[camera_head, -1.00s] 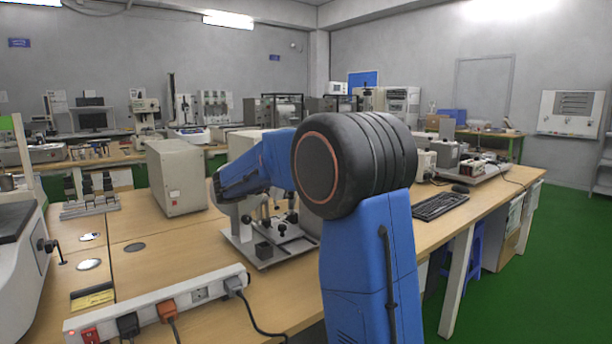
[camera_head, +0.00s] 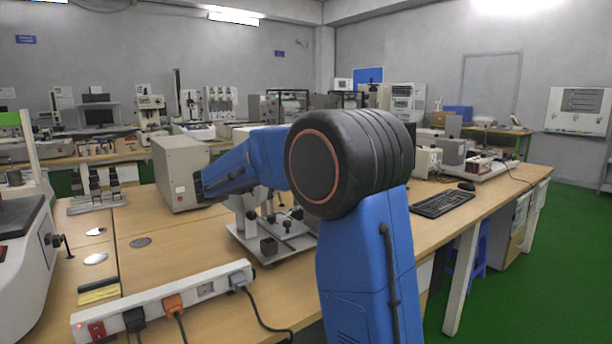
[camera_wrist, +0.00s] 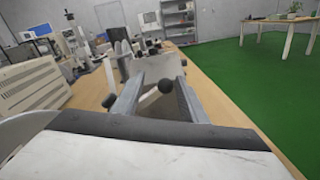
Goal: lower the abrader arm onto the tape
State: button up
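The abrader (camera_head: 272,240) stands on the wooden bench in the head view, a grey-white device with a flat base plate and black knobs. My blue arm crosses in front of it and hides its upper part. In the wrist view my gripper (camera_wrist: 157,98) is open, with its two grey fingers apart. A black ball knob (camera_wrist: 165,86) on a light rod shows between the fingers; whether they touch it I cannot tell. Another dark knob (camera_wrist: 110,101) is just left of the left finger. I cannot make out the tape or which part is the abrader arm.
A beige box (camera_head: 180,172) stands left of the abrader, close to my forearm's end. A white power strip (camera_head: 165,300) with cables lies at the bench's front edge. A keyboard (camera_head: 442,203) lies to the right. The bench between abrader and power strip is mostly clear.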

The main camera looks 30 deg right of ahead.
jog(key=a, duration=1.1)
jog(key=shift+w+r, duration=0.15)
jog(key=s+d+f+m+y, duration=0.2)
jog(key=s+f+m+y, duration=0.3)
jog(key=s, duration=0.6)
jog(key=s+d+f+y, duration=0.1)
jog(key=s+f+y, duration=0.3)
jog(key=s+f, duration=0.45)
jog(key=s+a+f+m+t+y, duration=0.2)
jog(key=s+a+f+m+y, duration=0.2)
jog(key=s, duration=0.4)
jog(key=s+a+f+m+t+y, duration=0.3)
jog(key=s+a+f+m+y, duration=0.1)
jog(key=s+a, duration=0.4)
notch_tip(320, 180, down, 3)
jog(key=shift+s+r+m+y, duration=0.15)
jog(key=shift+s+m+y, duration=0.15)
jog(key=shift+s+m, duration=0.35)
jog(key=shift+s, duration=0.15)
